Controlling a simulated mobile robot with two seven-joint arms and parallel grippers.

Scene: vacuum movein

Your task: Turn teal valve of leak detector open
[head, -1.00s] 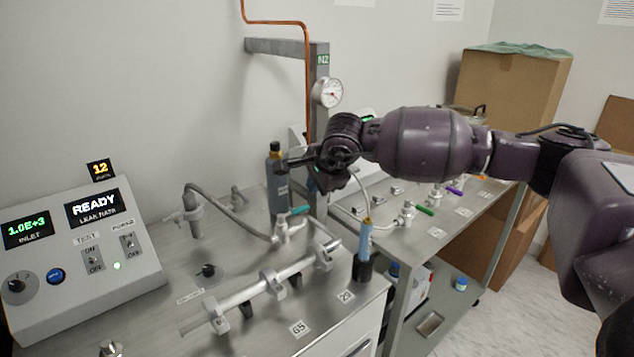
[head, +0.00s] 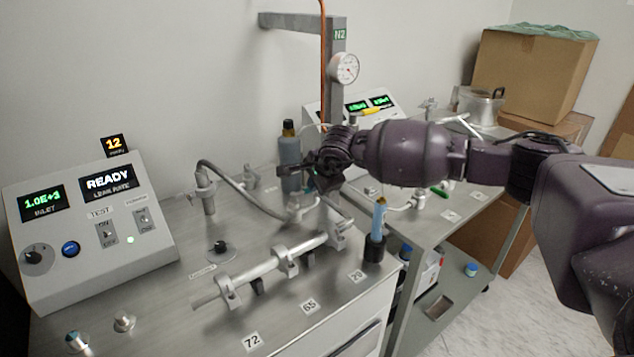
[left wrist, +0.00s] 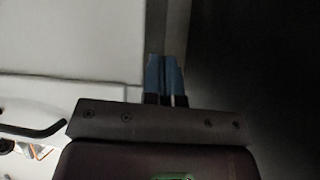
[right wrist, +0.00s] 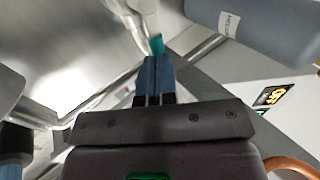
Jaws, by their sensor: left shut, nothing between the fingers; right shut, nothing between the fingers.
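The leak detector bench carries a grey console (head: 150,262) whose display reads READY. The teal valve handle (right wrist: 157,45) shows in the right wrist view just beyond my right fingertips (right wrist: 158,62); touching or a small gap, I cannot tell. The right gripper is shut and empty, just above the valve. My left gripper (left wrist: 164,60) is shut and empty; it is outside the head view.
A grey bottle (head: 289,165) stands close behind my right gripper. A post with a gauge (head: 344,68) rises behind. A second bench with a green-handled valve (head: 439,191) is to the right.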

